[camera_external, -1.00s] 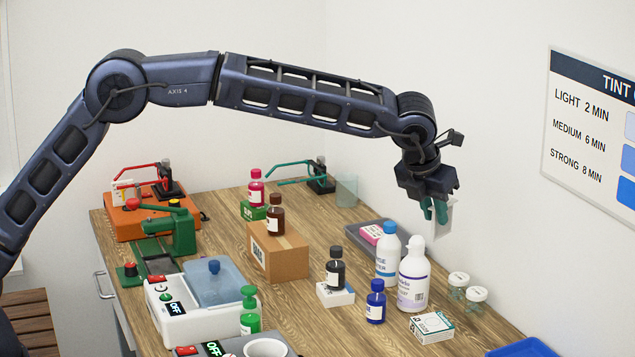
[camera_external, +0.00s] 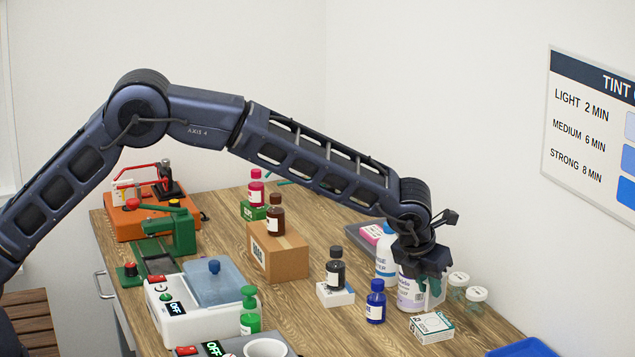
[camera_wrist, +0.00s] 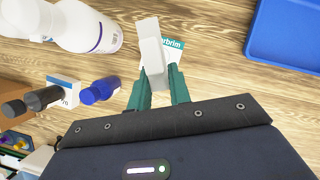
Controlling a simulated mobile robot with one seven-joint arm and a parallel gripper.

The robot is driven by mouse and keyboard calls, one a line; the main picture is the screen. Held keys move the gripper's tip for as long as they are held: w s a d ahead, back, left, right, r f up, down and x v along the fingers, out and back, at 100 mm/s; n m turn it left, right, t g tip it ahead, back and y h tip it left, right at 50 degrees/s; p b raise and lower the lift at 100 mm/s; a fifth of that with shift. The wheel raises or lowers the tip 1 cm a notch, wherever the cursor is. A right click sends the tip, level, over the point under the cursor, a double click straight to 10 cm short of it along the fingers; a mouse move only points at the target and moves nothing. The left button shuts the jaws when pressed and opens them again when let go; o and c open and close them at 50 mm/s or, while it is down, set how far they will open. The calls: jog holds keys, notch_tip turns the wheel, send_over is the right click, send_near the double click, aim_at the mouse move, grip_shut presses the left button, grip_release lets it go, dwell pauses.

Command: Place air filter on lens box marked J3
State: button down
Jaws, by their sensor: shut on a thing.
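My gripper (camera_external: 433,283) is shut on a white block-like piece, the air filter (camera_wrist: 152,52), held between its green fingers. In the external view the gripper is low, beside the white bottle and above and behind a small white and teal box (camera_external: 432,327). In the wrist view this box (camera_wrist: 175,45) lies partly hidden behind the filter. I cannot tell if they touch; the filter looks above it. Another small white box (camera_external: 336,295) carries a black bottle (camera_external: 335,268). I cannot read J3 on any box.
A white bottle (camera_external: 410,290) stands close left of my gripper, a blue bottle (camera_external: 376,302) farther left. Two small jars (camera_external: 476,298) stand to the right. A blue tray (camera_external: 522,348) is at the front right. Bare wood lies between the box and the tray.

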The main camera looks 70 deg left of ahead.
aim_at(427, 298)
jog(key=shift+f, duration=1.8)
jog(key=shift+f, duration=0.15)
jog(key=c, duration=1.3)
grip_release()
